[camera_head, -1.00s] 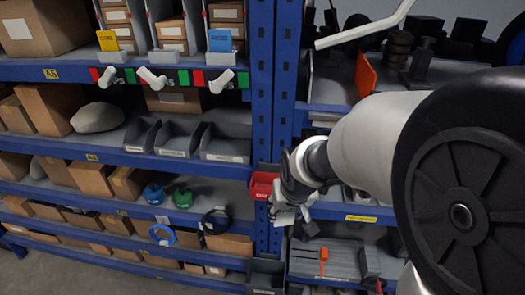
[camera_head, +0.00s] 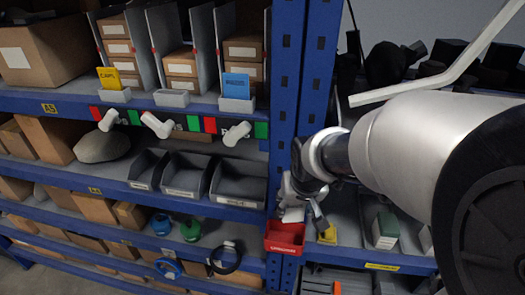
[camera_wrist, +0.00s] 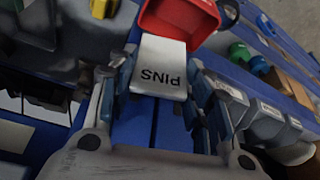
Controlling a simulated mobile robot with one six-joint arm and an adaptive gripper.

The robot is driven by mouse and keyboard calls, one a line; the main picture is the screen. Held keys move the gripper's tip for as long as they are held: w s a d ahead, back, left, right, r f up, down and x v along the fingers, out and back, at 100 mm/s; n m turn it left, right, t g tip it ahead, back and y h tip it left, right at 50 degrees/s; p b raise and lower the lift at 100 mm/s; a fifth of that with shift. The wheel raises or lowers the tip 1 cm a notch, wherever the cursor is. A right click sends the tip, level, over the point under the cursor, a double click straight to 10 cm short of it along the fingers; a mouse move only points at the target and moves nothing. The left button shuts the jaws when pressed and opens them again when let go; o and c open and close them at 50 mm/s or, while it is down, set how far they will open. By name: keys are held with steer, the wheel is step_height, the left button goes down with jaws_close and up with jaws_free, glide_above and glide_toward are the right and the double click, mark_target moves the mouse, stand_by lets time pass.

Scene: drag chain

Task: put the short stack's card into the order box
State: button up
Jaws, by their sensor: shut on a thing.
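My gripper (camera_head: 303,207) is shut on a pale card (camera_head: 293,214), which reads "PINS" in the wrist view (camera_wrist: 161,66). The card's far end is right by the opening of the red box (camera_head: 285,238); in the wrist view it overlaps the near rim of that box (camera_wrist: 205,35). I cannot tell whether its edge is inside. The red box hangs at the blue upright and has a blurred front label. On the upper shelf, the middle stack of cartons (camera_head: 181,66) is the lowest, and its card holder (camera_head: 172,98) is empty.
A yellow card (camera_head: 110,79) and a blue card (camera_head: 236,87) stand in the neighbouring holders. White handles (camera_head: 157,125) stick out below that shelf. Grey bins (camera_head: 185,175) are left of the red box. A small yellow bin (camera_head: 328,235) is close on its right.

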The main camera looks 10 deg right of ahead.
mark_target(294, 216)
steer(key=f+b, duration=0.2)
steer(key=f, duration=0.1)
steer(key=shift+s+f, duration=0.2)
steer(key=shift+f, duration=0.05)
steer(key=shift+w+f+b, duration=0.2)
steer(key=shift+f+b, duration=0.1)
steer(key=shift+f, duration=0.1)
steer(key=shift+s, duration=0.1)
steer(key=shift+r, duration=0.1)
steer(key=o, duration=1)
steer(key=shift+c, duration=0.2)
steer(key=v, duration=1.2)
steer(key=s+f+b, duration=0.8)
steer(key=f+b, duration=0.4)
steer(key=f, duration=0.1)
steer(key=s+f+b, duration=0.8)
steer(key=f+b, duration=0.4)
steer(key=f, duration=0.1)
steer(key=shift+s+d+n, duration=0.15)
steer(key=shift+d+n, duration=0.05)
steer(key=shift+n, duration=0.1)
